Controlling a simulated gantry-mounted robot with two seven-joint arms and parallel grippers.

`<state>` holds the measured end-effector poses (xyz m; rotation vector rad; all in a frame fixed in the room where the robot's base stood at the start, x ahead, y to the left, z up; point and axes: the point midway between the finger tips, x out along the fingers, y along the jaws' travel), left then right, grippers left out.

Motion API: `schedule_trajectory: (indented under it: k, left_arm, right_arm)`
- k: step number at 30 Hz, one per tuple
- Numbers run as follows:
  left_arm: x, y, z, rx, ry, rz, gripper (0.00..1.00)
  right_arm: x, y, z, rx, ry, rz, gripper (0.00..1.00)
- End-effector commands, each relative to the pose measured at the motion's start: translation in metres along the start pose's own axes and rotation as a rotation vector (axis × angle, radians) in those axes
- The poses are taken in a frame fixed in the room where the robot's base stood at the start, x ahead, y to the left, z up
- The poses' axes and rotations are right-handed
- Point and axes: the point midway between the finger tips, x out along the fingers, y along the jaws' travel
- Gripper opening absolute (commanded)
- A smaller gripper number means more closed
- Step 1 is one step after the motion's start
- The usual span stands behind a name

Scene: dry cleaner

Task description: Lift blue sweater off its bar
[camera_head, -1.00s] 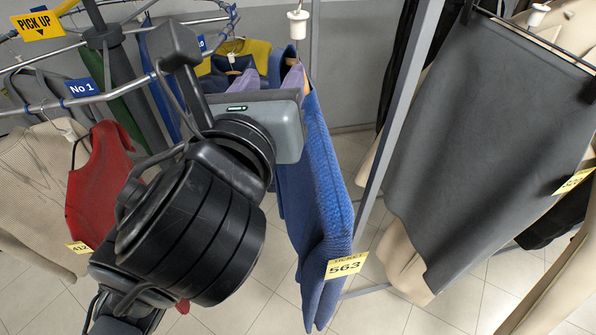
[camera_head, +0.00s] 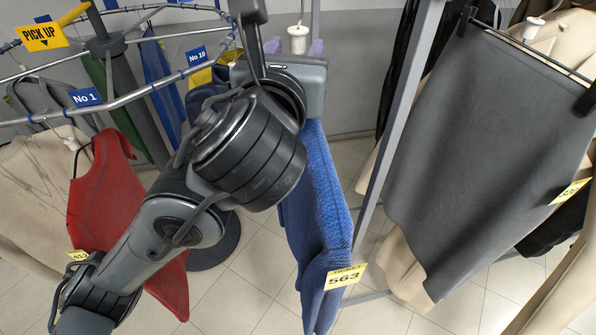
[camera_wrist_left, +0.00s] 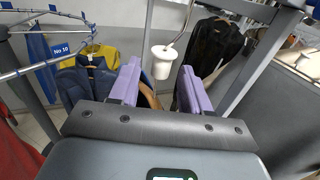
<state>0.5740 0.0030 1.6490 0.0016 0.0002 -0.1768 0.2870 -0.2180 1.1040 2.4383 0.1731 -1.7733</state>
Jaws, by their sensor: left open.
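The blue sweater (camera_head: 322,225) hangs in the middle of the head view, with a yellow ticket 563 (camera_head: 345,277) at its lower edge. Its top and hanger are hidden behind my left gripper (camera_head: 296,48). That gripper points away, with its purple fingertips either side of a white knob (camera_head: 298,40). In the left wrist view the fingers (camera_wrist_left: 160,78) stand apart, and the white knob (camera_wrist_left: 162,62) shows between and beyond them. A strip of blue and brown shows beside the left finger. I cannot tell whether the fingers touch anything. My right gripper is out of view.
A grey post (camera_head: 398,120) stands right of the sweater, close to a large grey garment (camera_head: 480,150). The tiled floor is open below.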

Motion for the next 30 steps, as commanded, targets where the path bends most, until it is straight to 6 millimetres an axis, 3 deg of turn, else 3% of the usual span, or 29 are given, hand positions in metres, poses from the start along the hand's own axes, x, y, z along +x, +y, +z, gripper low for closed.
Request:
schedule_trajectory:
  k: [6,15,24,30]
  left_arm:
    - [0.021,0.0,0.001,0.0,0.0,0.0,0.47]
    - [0.024,0.0,0.0,-0.002,-0.001,0.001,0.46]
    - [0.024,0.0,0.0,-0.002,0.0,0.0,0.0]
    - [0.024,0.0,0.0,-0.002,0.0,0.0,0.0]
  right_arm:
    - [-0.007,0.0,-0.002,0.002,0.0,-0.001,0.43]
    - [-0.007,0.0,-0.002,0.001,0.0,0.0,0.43]
    - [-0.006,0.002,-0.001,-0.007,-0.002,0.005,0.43]
    - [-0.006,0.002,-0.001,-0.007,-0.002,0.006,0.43]
